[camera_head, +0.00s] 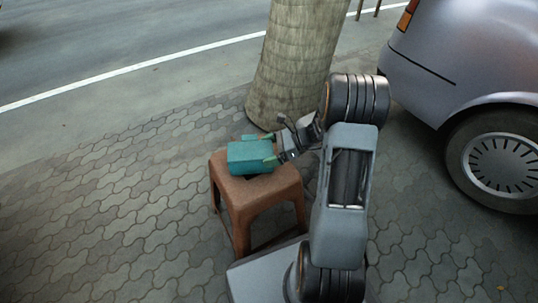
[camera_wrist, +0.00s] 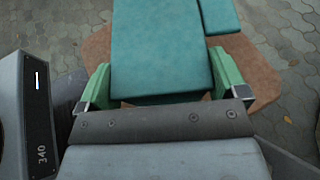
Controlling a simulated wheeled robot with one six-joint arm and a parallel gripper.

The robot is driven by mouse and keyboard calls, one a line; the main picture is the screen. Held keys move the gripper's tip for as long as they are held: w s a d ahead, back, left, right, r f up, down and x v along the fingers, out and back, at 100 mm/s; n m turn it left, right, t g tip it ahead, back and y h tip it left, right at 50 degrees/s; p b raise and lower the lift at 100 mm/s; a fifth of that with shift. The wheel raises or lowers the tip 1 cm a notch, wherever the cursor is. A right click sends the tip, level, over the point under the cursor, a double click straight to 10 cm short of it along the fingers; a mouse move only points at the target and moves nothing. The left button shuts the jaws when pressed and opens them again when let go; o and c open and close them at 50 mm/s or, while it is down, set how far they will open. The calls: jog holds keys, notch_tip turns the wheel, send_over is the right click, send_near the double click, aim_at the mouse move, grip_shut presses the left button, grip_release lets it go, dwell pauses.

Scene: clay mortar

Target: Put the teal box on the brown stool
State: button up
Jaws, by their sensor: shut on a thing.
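The teal box (camera_head: 248,158) is over the seat of the brown stool (camera_head: 275,186) in the head view. I cannot tell if it touches the seat or is held just above it. My gripper (camera_head: 270,149) reaches in from the right, its green fingers on either side of the box's near end. In the wrist view the box (camera_wrist: 162,48) fills the space between the fingers (camera_wrist: 162,80), and the stool's brown seat (camera_wrist: 248,62) shows beneath. A smaller teal piece shows at the upper right of the wrist view; I cannot tell if it is part of the box.
A tree trunk (camera_head: 292,65) stands just behind the stool. A silver car (camera_head: 470,60) is parked at the right. Grey paving (camera_head: 110,220) is clear to the left, with the road beyond.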

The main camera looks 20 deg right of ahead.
jog(key=shift+f, duration=0.1)
jog(key=shift+f, duration=0.1)
jog(key=o, duration=1.5)
jog(key=p+v, duration=0.5)
jog(key=v, duration=0.6)
jog(key=s+a+r+n+h, duration=0.3)
jog(key=s+a+n+h, duration=0.1)
jog(key=n, duration=0.3)
jog(key=s+a+r+n+h, duration=0.4)
jog(key=s+a+n, duration=0.1)
jog(key=n, duration=0.2)
jog(key=s+a+r+n+h, duration=0.4)
jog(key=n+h, duration=0.1)
jog(key=n, duration=0.2)
jog(key=shift+s+a+r+g, duration=0.15)
jog(key=shift+s+g, duration=0.1)
jog(key=shift+g, duration=0.05)
